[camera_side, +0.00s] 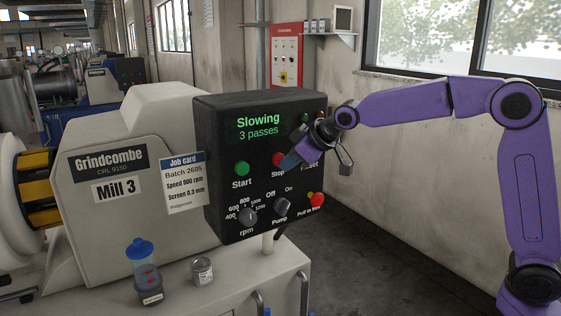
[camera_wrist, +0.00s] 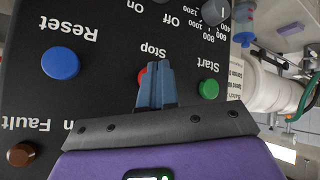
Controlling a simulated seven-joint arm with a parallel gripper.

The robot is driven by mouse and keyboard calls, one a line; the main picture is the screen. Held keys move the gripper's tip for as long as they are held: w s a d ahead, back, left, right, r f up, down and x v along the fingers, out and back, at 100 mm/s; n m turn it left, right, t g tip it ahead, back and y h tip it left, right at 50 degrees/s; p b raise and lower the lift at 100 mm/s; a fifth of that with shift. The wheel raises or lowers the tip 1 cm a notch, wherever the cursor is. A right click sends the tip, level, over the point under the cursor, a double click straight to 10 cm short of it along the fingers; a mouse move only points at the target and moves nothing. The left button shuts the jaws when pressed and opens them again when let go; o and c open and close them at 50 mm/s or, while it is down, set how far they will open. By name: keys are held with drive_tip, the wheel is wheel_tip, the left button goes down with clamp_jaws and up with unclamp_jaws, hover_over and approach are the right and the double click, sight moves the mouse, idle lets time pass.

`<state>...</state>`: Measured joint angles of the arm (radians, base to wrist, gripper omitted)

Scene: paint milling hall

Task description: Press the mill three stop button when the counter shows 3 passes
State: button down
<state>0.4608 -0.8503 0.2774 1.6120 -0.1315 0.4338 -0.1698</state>
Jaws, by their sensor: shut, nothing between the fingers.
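The mill three machine (camera_side: 118,228) carries a black control panel (camera_side: 225,165). Its display (camera_side: 258,127) reads "Slowing" and "3 passes" in green. The red stop button (camera_side: 278,159) is on the panel's face, right of the green start button (camera_side: 242,169). My gripper (camera_side: 288,162) is shut and empty, its blue-grey fingertips at the stop button. In the wrist view, the shut fingertips (camera_wrist: 155,68) partly cover the red stop button (camera_wrist: 142,72). I cannot tell whether they touch it or whether it is pushed in.
The blue reset button (camera_wrist: 60,63) is near my fingers. Below are the rpm knob (camera_side: 248,217), pump knob (camera_side: 281,207) and a red pull knob (camera_side: 316,199). A blue-capped bottle (camera_side: 144,270) and a tin (camera_side: 202,271) stand on the ledge. A job card (camera_side: 183,182) hangs beside the panel.

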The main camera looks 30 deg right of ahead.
drive_tip(key=shift+s, duration=0.55)
drive_tip(key=shift+s, duration=0.1)
drive_tip(key=s, duration=0.4)
drive_tip(key=shift+s, duration=0.4)
idle(0.5)
drive_tip(key=s+f+n+g, duration=0.15)
drive_tip(key=s+f, duration=0.25)
drive_tip(key=s, duration=0.5)
drive_tip(key=s+f+n+g, duration=0.1)
drive_tip(key=s+f+g, duration=0.2)
drive_tip(key=s, duration=0.7)
drive_tip(key=s+d+f+n+g+h, duration=0.1)
drive_tip(key=s+d+f+g, duration=0.1)
drive_tip(key=s, duration=0.7)
drive_tip(key=s+d+f+n+g+h, duration=0.1)
drive_tip(key=s+d+f+g, duration=0.1)
drive_tip(key=s+d, duration=0.3)
drive_tip(key=s+f, duration=0.1)
drive_tip(key=s, duration=0.3)
drive_tip(key=shift+s+f+h, duration=0.25)
drive_tip(key=shift+f+h, duration=0.05)
drive_tip(key=shift+f, duration=0.1)
